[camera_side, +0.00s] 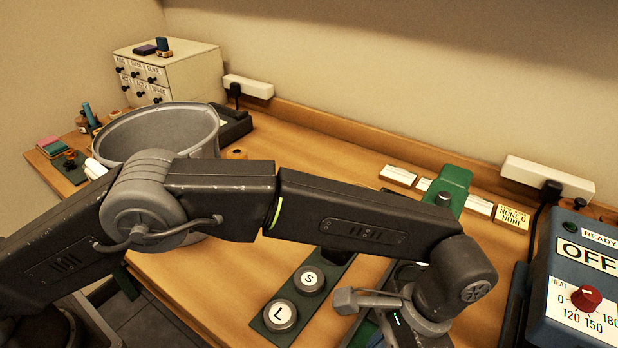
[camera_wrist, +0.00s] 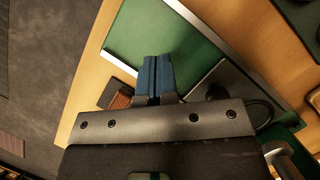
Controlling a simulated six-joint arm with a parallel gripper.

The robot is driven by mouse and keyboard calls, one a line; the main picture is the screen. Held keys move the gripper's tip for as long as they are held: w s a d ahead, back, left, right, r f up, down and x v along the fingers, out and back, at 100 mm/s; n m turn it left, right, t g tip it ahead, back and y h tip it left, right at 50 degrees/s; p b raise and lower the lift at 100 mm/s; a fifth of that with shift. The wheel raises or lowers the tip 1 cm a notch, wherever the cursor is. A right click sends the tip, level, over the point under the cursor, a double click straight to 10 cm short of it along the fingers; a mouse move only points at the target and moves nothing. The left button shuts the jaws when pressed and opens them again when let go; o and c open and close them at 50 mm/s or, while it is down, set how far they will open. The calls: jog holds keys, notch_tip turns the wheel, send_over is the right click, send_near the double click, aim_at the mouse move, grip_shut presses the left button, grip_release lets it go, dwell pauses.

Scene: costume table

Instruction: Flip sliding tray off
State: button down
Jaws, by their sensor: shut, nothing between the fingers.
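In the wrist view, the two blue fingertips of my gripper (camera_wrist: 156,76) are together with nothing between them. They are over or against a flat green panel (camera_wrist: 150,32) edged with pale metal strips; I cannot tell whether they touch it. I cannot tell for sure whether this panel is the sliding tray. In the side view, my wrist is bent down at the front right of the table, and my arm hides the fingertips and most of what lies under them. A green upright press-like part (camera_side: 455,180) stands just behind my wrist.
A blue control box (camera_side: 575,262) with an OFF sign and red dial stands at the right. A grey bin (camera_side: 205,130) is at the left. A brown block (camera_wrist: 118,97) lies near the fingers.

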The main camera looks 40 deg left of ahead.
jog(key=shift+x, duration=0.95)
jog(key=s, duration=0.5)
jog(key=v, duration=1.4)
jog(key=a+r+n+t+h, duration=0.2)
jog(key=a+r+t+h, duration=0.2)
jog(key=a+r, duration=1.05)
jog(key=s+a+f+n+t, duration=0.15)
jog(key=a+n, duration=0.25)
jog(key=a, duration=1.2)
jog(key=s+a+f+n+t, duration=0.3)
jog(key=s+a+f, duration=0.3)
jog(key=a, duration=0.5)
jog(key=shift+s+f+y, duration=0.4)
jog(key=shift+f, duration=0.6)
